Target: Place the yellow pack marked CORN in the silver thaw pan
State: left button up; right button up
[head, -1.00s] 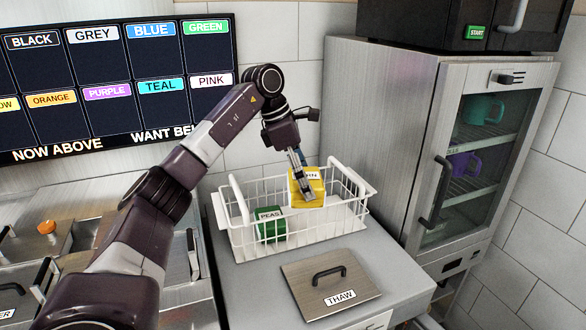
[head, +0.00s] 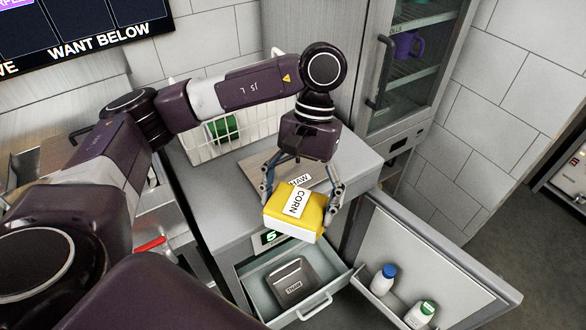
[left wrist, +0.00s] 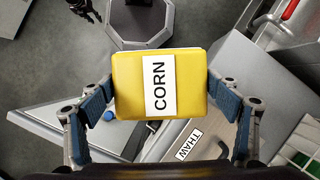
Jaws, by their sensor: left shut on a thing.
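The yellow pack marked CORN (head: 297,211) is held in my left gripper (head: 301,200), whose fingers are shut on its two sides. In the left wrist view the pack (left wrist: 158,90) sits between both blue-padded fingers (left wrist: 160,105), label facing the camera. The pack is in the air above and behind the open drawer.
A flat lid marked THAW (head: 262,166) lies on the counter, partly hidden by my gripper. A white wire basket (head: 196,155) with a green pack (head: 223,130) stands behind. The drawer (head: 325,300) is open, and an open door (head: 428,250) with bottles stands right.

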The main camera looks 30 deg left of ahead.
aim_at(294, 287)
jog(key=k+l, duration=0.25)
jog(key=l, duration=0.15)
jog(key=k+l, duration=0.25)
jog(key=l, duration=0.15)
jog(key=k+l, duration=0.25)
jog(key=l, duration=0.15)
jog(key=k+l, duration=0.2)
jog(key=l, duration=0.2)
